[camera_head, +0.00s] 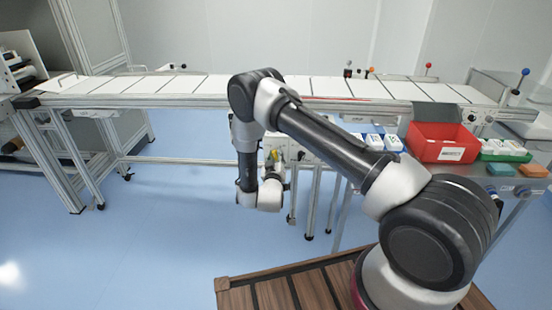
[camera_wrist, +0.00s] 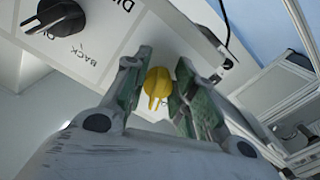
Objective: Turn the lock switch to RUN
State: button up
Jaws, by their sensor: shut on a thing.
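The yellow lock switch (camera_wrist: 157,84) is a small knob with a two-pronged end, on a pale control panel (camera_wrist: 110,42). Which position the switch points to cannot be read here. In the head view a small yellow spot (camera_head: 274,155) shows by the panel under the conveyor, beside my wrist, which hides most of the gripper.
A black rotary knob (camera_wrist: 58,17) sits on the same panel, with the word BACK near it. The conveyor (camera_head: 180,86) runs above. A red bin (camera_head: 436,133) and green tray (camera_head: 503,150) stand at right. Blue floor (camera_head: 165,215) is open at left.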

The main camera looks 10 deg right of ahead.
jog(key=m, duration=0.6)
jog(key=shift+w+a, duration=0.1)
jog(key=shift+a, duration=0.1)
jog(key=m, duration=0.7)
jog(key=shift+a+r, duration=0.1)
jog(key=shift+a, duration=0.05)
jog(key=shift+m, duration=0.3)
jog(key=o, duration=0.9)
jog(key=shift+o, duration=0.2)
jog(key=v, duration=1.2)
